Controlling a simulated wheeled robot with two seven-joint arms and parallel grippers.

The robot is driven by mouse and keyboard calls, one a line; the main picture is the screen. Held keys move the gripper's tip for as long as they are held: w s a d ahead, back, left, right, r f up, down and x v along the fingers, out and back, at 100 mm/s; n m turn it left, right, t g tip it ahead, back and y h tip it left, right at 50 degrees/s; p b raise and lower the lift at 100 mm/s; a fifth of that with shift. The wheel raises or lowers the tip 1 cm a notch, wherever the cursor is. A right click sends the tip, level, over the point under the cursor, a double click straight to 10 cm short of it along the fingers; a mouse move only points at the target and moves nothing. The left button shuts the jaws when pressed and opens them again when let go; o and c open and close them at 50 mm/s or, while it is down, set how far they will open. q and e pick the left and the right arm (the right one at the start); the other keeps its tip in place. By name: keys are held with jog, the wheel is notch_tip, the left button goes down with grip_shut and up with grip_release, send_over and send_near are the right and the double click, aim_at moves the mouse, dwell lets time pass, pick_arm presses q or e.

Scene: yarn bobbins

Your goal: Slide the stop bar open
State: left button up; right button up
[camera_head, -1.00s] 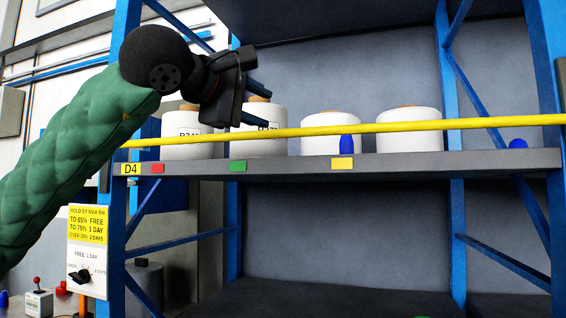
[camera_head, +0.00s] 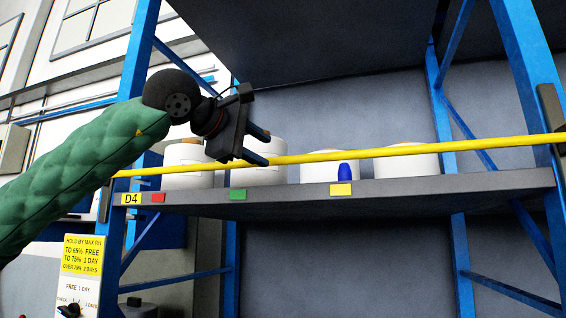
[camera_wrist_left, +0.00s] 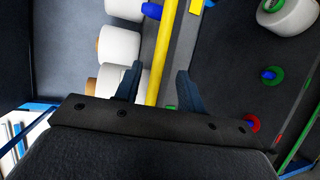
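The yellow stop bar (camera_head: 400,150) runs across the front of the shelf, in front of the white bobbins. My left gripper (camera_head: 264,147) is at the bar's left half, with its fingers close to the bar. In the left wrist view the gripper (camera_wrist_left: 157,82) is open, and the bar (camera_wrist_left: 166,50) runs between its two fingers, nearer the left one. Nothing is gripped, and a gap shows on the right side of the bar. My right gripper is in neither view.
Several white bobbins (camera_head: 407,163) stand on the grey shelf (camera_head: 290,203) behind the bar. Blue uprights (camera_head: 137,100) frame the rack. A yellow-and-white notice box (camera_head: 83,255) hangs at lower left.

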aim_at(279, 160)
pick_arm(q)
jog(key=shift+p+x, duration=0.65)
jog(key=shift+x, duration=3.3)
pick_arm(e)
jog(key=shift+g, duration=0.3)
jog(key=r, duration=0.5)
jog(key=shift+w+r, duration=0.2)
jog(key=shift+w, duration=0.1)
pick_arm(q)
grip_shut()
